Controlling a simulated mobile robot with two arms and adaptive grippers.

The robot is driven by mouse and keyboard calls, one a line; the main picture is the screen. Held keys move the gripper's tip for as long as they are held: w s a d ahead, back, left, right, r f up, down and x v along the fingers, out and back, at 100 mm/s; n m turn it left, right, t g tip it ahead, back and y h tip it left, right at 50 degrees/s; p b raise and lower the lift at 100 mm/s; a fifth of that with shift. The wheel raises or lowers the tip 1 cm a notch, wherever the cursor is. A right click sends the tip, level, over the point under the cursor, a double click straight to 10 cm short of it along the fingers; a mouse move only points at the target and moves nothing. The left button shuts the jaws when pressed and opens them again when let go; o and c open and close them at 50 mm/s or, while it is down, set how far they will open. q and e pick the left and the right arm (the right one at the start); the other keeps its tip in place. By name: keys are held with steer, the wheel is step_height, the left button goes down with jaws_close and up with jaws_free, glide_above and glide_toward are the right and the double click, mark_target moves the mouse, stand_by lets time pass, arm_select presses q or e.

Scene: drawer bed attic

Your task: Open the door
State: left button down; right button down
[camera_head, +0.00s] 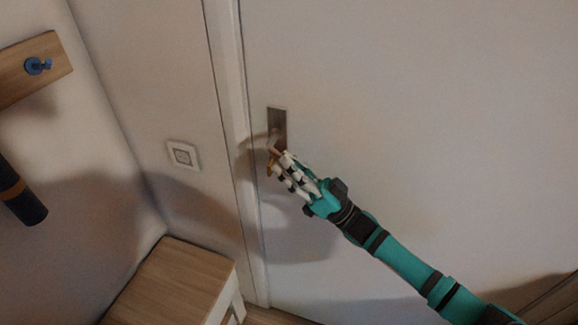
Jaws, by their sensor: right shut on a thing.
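The white door (420,120) fills the right and middle of the head view. Its left edge lies against the frame, with no gap that I can see. A metal handle plate (278,118) is set near that edge, with the lever just below it. My right gripper (273,160) is at the lever, shut on the handle, and its fingers cover most of the lever. The teal right arm reaches in from the lower right. My left gripper is not in view.
A wooden cabinet (182,275) stands on the floor at the lower left, beside the door frame (228,90). A white wall socket (183,155) is left of the frame. A wooden rack (35,68) with a blue hook and a dark hanging object (22,200) are on the left wall.

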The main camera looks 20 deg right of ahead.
steer(key=s+a+n+g+y+p, duration=0.1)
steer(key=s+a+g, duration=0.2)
steer(key=s, duration=0.6)
steer(key=s+a+n+g+y+p, duration=0.2)
steer(key=s+g, duration=0.2)
steer(key=s, duration=0.6)
steer(key=s+a+n+g+y+p, duration=0.1)
steer(key=s+a+n+g+p, duration=0.1)
steer(key=s, duration=0.8)
steer(key=shift+a+f+g, duration=0.15)
steer(key=shift+a+g, duration=0.65)
steer(key=shift+w, duration=0.1)
steer(key=c, duration=1.2)
jaws_free()
steer(key=shift+c, duration=0.2)
